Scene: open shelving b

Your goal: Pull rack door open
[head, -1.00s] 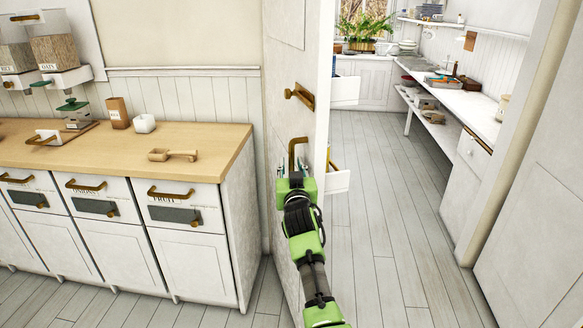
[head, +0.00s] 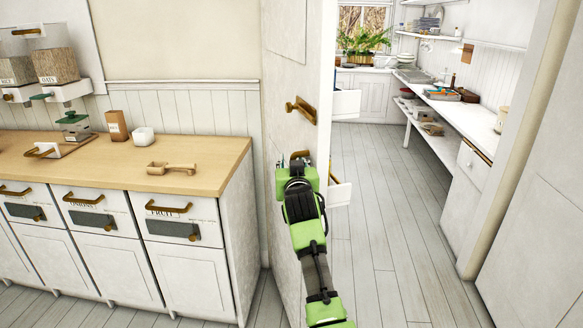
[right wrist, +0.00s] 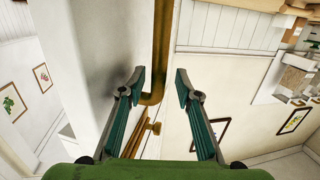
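The white door (head: 291,60) stands ajar beside the wooden counter, with the room behind showing past its right edge. Its brass bar handle (head: 300,154) is mostly hidden by my right gripper (head: 297,166), which is in front of it. In the right wrist view, my right gripper (right wrist: 160,88) is open, and the brass bar (right wrist: 161,45) runs between and just beyond its fingertips. I cannot tell whether a finger touches it. A brass knob (head: 301,108) sits higher on the door. My left gripper is not in view.
The wooden counter (head: 100,165) with drawers stands close on the left; a wooden scoop (head: 171,168) lies on it. Free grey floor (head: 385,230) lies to the right of the door. A white worktop (head: 462,115) runs along the back right.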

